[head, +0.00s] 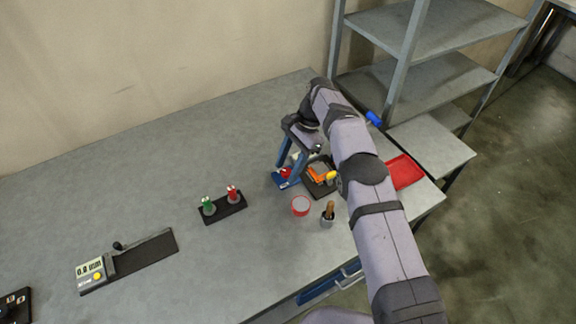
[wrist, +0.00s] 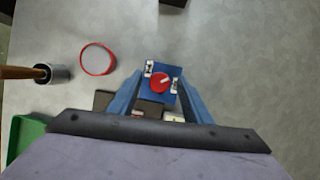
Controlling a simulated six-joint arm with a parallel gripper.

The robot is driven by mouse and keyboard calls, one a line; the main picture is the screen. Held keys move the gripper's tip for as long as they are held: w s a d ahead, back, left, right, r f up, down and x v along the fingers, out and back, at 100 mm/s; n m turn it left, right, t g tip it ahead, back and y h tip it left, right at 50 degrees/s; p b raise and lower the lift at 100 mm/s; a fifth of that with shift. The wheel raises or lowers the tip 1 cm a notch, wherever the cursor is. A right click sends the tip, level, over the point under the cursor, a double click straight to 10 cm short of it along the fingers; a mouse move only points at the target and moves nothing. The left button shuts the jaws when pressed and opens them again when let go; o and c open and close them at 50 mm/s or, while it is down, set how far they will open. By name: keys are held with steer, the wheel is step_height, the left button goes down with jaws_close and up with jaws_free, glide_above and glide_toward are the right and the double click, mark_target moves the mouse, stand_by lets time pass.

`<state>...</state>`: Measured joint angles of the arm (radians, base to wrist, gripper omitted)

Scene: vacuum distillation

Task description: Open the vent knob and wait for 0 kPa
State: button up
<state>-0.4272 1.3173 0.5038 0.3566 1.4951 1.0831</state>
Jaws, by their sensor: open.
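The vent knob is a red round knob (wrist: 160,82) with a pale pointer mark, on a small blue base (wrist: 162,67) with metal fittings at opposite corners. In the head view the red knob (head: 286,172) shows beside my gripper's fingers, on its blue base (head: 280,182). My gripper (wrist: 161,80) is open, its two blue fingers on either side of the knob in the wrist view. I cannot tell whether the fingers touch it. In the head view my gripper (head: 289,168) points down at the base. No kPa readout can be made out.
A red-rimmed dish (head: 301,206) and a brown-handled tool in a cup (head: 328,215) stand nearby. A dark tray (head: 318,188) with orange items is close to my gripper. Left are a green-and-red-topped rack (head: 222,208) and a digital gauge (head: 92,272). The table's back left is clear.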

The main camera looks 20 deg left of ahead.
mark_target(288, 170)
step_height(288, 170, up, 10)
steer(key=p, duration=0.1)
steer(key=shift+p, duration=0.4)
stand_by(0.4)
